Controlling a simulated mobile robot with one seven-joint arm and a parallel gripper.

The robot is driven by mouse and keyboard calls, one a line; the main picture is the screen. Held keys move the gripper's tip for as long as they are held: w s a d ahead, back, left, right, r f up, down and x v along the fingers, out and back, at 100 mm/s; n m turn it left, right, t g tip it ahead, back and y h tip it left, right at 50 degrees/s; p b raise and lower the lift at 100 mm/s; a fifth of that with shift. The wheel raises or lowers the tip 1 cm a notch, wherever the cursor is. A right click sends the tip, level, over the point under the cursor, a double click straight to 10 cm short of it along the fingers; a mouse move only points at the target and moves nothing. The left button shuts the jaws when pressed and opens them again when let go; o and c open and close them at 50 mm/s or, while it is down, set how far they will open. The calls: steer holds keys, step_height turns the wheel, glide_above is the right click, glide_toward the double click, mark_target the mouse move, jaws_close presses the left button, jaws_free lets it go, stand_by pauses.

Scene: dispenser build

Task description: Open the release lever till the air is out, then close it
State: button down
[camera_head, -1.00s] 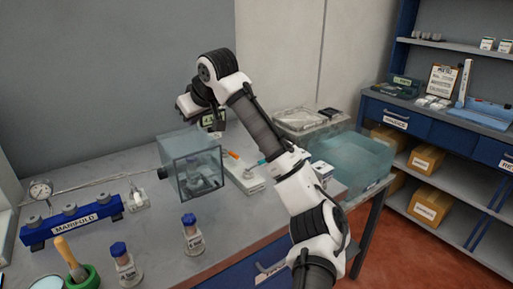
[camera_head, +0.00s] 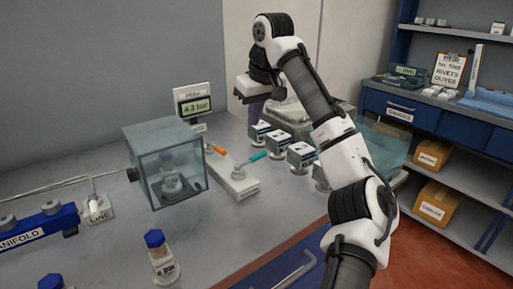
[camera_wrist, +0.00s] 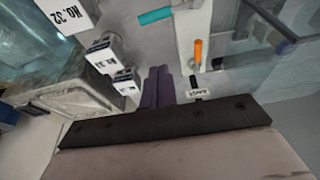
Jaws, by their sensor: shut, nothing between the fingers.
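A white valve block (camera_head: 238,183) on the bench carries an orange lever (camera_head: 217,150) and a teal lever (camera_head: 258,156). I cannot tell from any label which is the release lever. Both also show in the wrist view, the orange lever (camera_wrist: 198,51) and the teal lever (camera_wrist: 155,16). A display (camera_head: 193,103) behind the block reads 4.3 bar. My gripper (camera_head: 256,112) is raised behind the levers, right of the display. Its purple fingers (camera_wrist: 158,82) are shut, empty and apart from both levers.
Several small labelled boxes (camera_head: 300,155) stand right of the teal lever. A clear tub (camera_head: 385,143) is at the bench's right end. The blue manifold (camera_head: 38,227) and a capped bottle (camera_head: 161,256) are at the left and front. The bench right of that bottle is clear.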

mark_target(252, 159)
steer(key=shift+f, duration=0.15)
steer(key=x, duration=1)
steer(key=shift+f, duration=0.15)
steer(key=shift+s+d+r+p, duration=0.2)
steer(key=shift+s+d+r, duration=0.1)
steer(key=shift+s+d, duration=0.15)
steer(key=shift+s+d+r+p, duration=0.15)
steer(key=shift+s+d+r, duration=0.15)
steer(key=shift+s, duration=0.3)
steer(key=shift+s+d, duration=0.3)
steer(key=shift+s, duration=0.25)
steer(key=shift+r+p, duration=0.1)
steer(key=shift+p, duration=0.45)
